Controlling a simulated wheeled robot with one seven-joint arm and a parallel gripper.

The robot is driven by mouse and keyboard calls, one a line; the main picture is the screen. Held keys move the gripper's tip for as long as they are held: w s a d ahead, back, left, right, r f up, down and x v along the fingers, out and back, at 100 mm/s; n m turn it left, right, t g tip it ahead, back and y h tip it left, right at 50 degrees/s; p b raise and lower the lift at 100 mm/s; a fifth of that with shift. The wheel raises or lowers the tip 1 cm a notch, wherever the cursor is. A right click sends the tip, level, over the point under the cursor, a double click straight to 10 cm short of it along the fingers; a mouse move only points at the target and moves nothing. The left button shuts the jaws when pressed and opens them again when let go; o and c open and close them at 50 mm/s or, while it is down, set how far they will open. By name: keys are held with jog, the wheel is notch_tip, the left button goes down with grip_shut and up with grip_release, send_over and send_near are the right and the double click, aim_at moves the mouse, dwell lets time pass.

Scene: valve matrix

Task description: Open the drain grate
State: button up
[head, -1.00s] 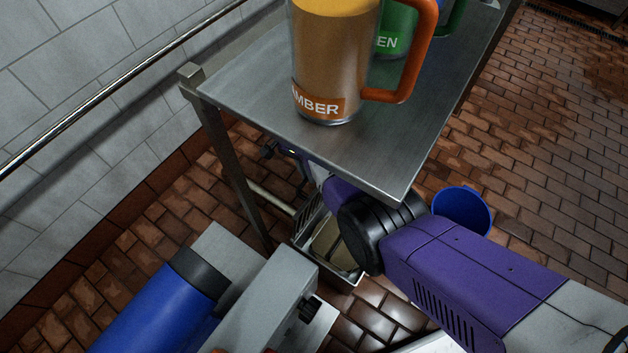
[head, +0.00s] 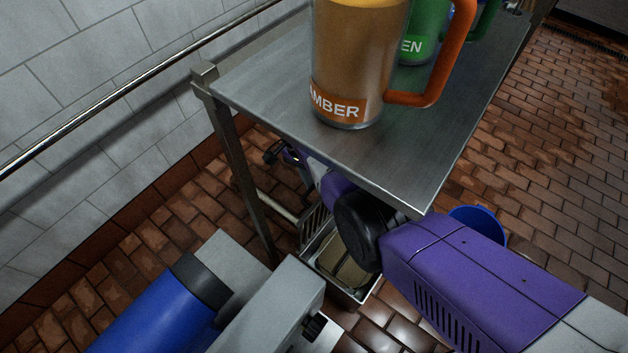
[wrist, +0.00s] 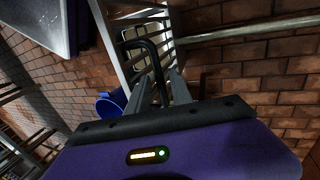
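The drain grate (head: 313,222) is a slatted metal panel under the steel table. It looks tilted up at the left side of a metal-rimmed drain box (head: 345,262), whose tan inside shows. In the wrist view the grate's slats (wrist: 180,92) show beyond a black looped handle (wrist: 150,48). My gripper (wrist: 160,78) has its two grey fingers on either side of the handle's lower bar and appears shut on it. In the head view the table and my arm hide most of my gripper, so the contact is not visible there.
The steel table (head: 300,110) overhangs my arm and carries an amber mug (head: 345,70) and a green mug (head: 425,35). A blue bucket (head: 480,225) stands right of the drain. A blue cylinder and grey block (head: 265,310) lie in front. Brick floor at right is clear.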

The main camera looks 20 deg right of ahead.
jog(key=shift+w+r, duration=0.15)
jog(key=shift+r, duration=0.1)
jog(key=shift+d+p, duration=0.1)
jog(key=shift+p, duration=0.25)
